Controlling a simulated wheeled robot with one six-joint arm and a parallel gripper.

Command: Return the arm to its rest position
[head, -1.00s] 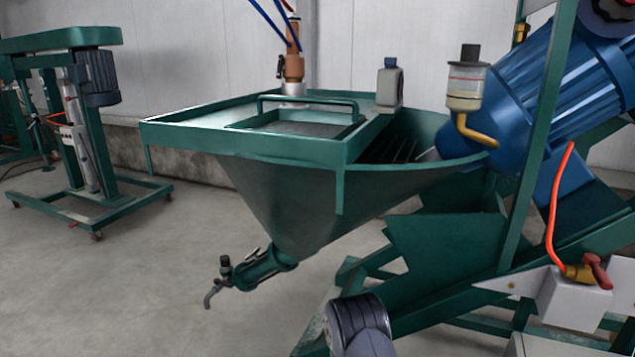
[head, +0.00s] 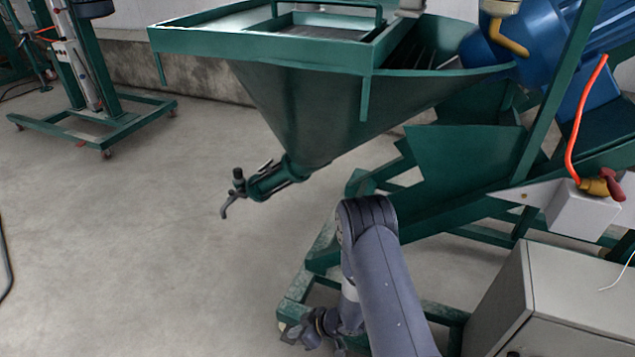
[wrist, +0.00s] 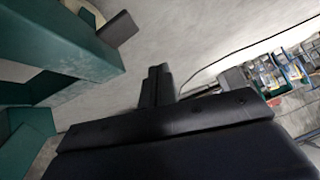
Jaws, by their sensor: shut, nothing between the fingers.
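My arm (head: 385,275) rises at the bottom middle of the head view, its grey elbow in front of the green machine frame. Its far end bends down and left, low in the picture, with my gripper (head: 290,333) near the frame's foot. In the wrist view my gripper (wrist: 157,85) has its dark fingers together, with nothing seen between them. Beyond the fingers is the pale concrete floor.
A green hopper (head: 310,110) with a bottom valve (head: 235,190) stands ahead. A grey cabinet (head: 575,300) is close at right. Green beams (wrist: 65,55) are near the gripper on the left of the wrist view. Open floor (head: 120,250) lies left.

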